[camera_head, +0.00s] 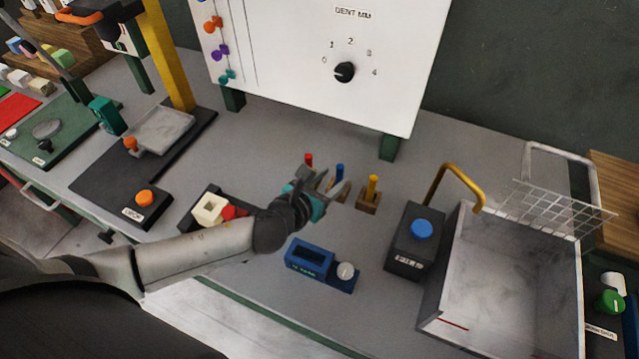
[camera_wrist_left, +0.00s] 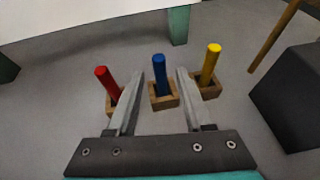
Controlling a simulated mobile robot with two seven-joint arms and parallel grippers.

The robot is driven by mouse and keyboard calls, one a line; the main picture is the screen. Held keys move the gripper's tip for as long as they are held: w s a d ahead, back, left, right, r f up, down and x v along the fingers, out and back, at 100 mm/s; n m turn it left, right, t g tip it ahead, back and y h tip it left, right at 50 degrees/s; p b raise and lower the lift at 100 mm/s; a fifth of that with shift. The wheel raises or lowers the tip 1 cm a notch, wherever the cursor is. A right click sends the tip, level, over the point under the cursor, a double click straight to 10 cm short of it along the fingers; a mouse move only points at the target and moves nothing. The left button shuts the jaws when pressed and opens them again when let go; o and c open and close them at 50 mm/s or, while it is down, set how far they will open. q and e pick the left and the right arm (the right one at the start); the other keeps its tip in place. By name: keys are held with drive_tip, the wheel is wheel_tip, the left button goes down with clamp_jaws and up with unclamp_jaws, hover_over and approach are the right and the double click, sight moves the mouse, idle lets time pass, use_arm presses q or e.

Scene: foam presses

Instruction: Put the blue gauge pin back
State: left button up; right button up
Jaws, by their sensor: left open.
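The blue gauge pin (camera_head: 340,171) stands upright in a small wooden holder, between a red pin (camera_head: 309,159) and a yellow pin (camera_head: 373,183). In the left wrist view the blue pin (camera_wrist_left: 158,72) rises from its wooden block (camera_wrist_left: 164,96), with the red pin (camera_wrist_left: 105,80) to its left and the yellow pin (camera_wrist_left: 211,62) to its right. My left gripper (camera_head: 329,183) is open and close to the holders. In the wrist view its two fingers (camera_wrist_left: 156,75) point towards the blue pin, one on each side of it in the picture. I see nothing between them gripped. My right gripper is not seen.
A blue device with a white knob (camera_head: 346,270) lies in front of the pins. A dark box with a blue button (camera_head: 421,228) and a metal basin (camera_head: 440,310) stand to the right. A dark tray with a cream block (camera_head: 209,208) is left. A white dial panel (camera_head: 300,80) stands behind.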

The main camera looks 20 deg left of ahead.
use_arm(q)
drive_tip(key=shift+v, duration=2.45)
drive_tip(key=shift+s, duration=0.1)
